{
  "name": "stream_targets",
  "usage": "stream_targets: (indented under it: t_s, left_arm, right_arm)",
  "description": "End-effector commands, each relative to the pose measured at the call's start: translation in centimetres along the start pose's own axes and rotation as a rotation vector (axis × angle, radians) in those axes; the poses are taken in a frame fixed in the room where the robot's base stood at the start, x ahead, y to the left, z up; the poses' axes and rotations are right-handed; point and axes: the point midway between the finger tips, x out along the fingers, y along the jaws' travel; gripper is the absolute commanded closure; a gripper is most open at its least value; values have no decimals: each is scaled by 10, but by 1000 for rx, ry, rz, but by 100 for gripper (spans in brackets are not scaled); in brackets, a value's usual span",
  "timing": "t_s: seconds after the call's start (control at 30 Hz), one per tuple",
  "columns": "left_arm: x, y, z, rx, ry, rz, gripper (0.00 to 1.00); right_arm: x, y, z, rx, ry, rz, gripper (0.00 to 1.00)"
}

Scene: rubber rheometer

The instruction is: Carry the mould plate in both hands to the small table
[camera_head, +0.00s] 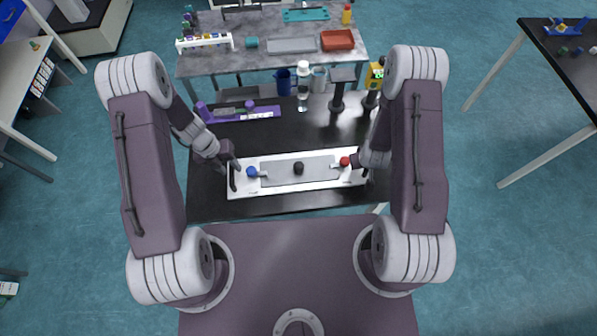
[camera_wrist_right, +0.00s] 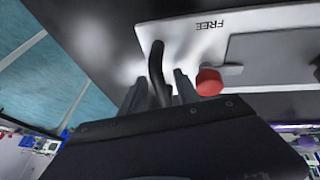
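The mould plate (camera_head: 280,190) is a long white plate with a grey inset, a black knob in the middle, a blue knob at left and a red knob at right. It lies over the near part of the black table; I cannot tell if it touches the top. My left gripper (camera_head: 233,172) is at its left end, its fingers too small to read. My right gripper (camera_wrist_right: 158,88) is at its right end, fingers apart on either side of the upright black handle (camera_wrist_right: 157,70), with gaps showing. The plate's "FREE" marking shows in the right wrist view. Which table is the small one is unclear.
The black table (camera_head: 205,205) also carries a purple rack (camera_head: 225,113), a clear bottle (camera_head: 303,85), blue cups and dark stands behind the plate. A grey bench (camera_head: 270,62) with trays stands beyond. Another dark-topped table (camera_head: 572,75) is at far right, with open floor before it.

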Motion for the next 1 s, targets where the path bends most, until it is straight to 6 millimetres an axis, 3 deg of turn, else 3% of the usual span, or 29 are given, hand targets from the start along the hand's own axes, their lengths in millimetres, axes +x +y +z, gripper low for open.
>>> stream_targets:
  t_s: [0.2,0.4,0.67,1.0]
  left_arm:
    - [-58,0,1,0,-6,1,62]
    - [-92,0,0,1,-5,0,62]
    - [-99,0,-1,0,-1,0,62]
    - [-99,0,-1,0,-1,0,62]
  right_arm:
    - [0,0,0,0,0,0,62]
    - [0,0,0,0,0,0,62]
    - [-4,0,-1,0,1,0,62]
    - [-65,0,-1,0,2,0,62]
